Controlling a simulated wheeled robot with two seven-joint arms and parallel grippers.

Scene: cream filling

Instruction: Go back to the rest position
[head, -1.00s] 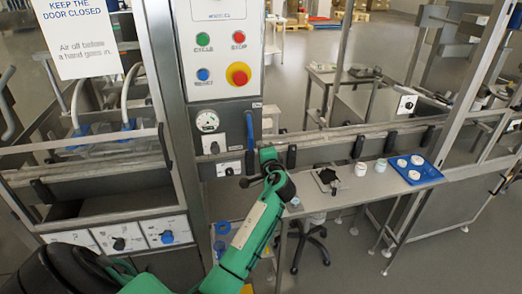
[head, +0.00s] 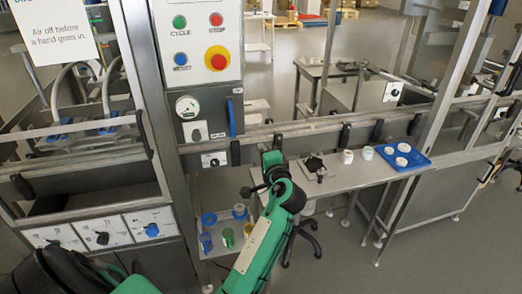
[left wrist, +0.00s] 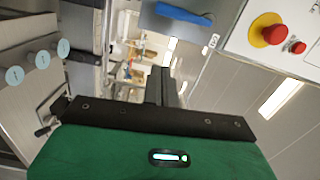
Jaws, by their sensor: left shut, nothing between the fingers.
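My left gripper (head: 246,191) is at the end of the green arm in the lower middle of the head view, in front of the machine's lower shelf and the bench. Its black fingers are shut with nothing between them, and they look apart from anything around. In the left wrist view the shut fingers (left wrist: 166,86) stick up past the black bracket, with the machine blurred behind. My right gripper is not in view.
The control panel (head: 198,90) has a red stop button (head: 217,58) and a blue lever (head: 231,118). A bench (head: 345,178) holds white jars (head: 348,157) and a blue tray (head: 412,166). Blue and yellow cups (head: 228,238) stand on a low shelf. Floor is free at lower right.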

